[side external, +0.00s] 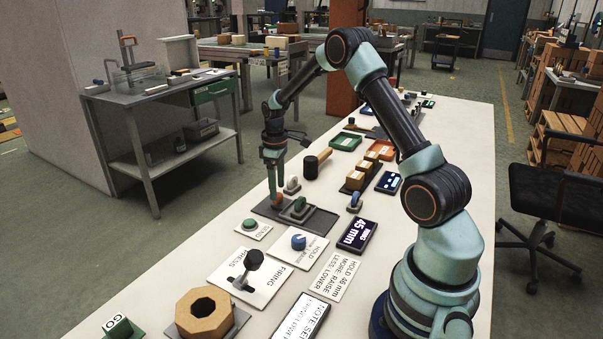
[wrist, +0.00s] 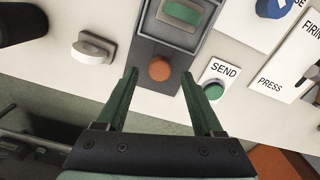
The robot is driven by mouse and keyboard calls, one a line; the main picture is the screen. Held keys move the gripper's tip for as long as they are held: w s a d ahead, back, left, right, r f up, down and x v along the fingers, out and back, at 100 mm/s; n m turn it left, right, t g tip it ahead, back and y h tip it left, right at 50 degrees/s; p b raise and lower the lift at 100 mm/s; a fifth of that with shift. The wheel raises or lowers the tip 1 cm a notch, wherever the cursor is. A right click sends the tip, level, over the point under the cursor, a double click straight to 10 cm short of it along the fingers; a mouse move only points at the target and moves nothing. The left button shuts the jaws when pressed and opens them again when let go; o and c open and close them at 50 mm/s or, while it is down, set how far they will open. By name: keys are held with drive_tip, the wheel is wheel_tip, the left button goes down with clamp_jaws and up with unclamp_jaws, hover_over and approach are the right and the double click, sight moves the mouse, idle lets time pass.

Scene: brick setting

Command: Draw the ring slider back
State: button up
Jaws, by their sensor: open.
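A dark plate (side external: 317,222) on the bench carries a small orange-brown knob (side external: 279,201) and a framed recess with a green block (side external: 299,203). The knob (wrist: 159,68) and green block (wrist: 180,11) also show in the wrist view. No label marks the ring slider, so I cannot tell for sure that this knob belongs to it. My gripper (side external: 275,190) points down over the knob's end of the plate. In the wrist view, my gripper (wrist: 159,74) is open, with its fingertips apart on either side of the knob. Contact cannot be told.
A green SEND button (wrist: 213,90) sits just right of the plate. A pale knob (wrist: 93,50) stands to its left. A display (side external: 357,235) reads 45 mm. A blue knob (side external: 299,241) and the FIRING lever (side external: 250,262) stand nearer the camera.

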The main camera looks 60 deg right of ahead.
drive_tip(key=shift+f, duration=1.2)
clamp_jaws()
idle(0.6)
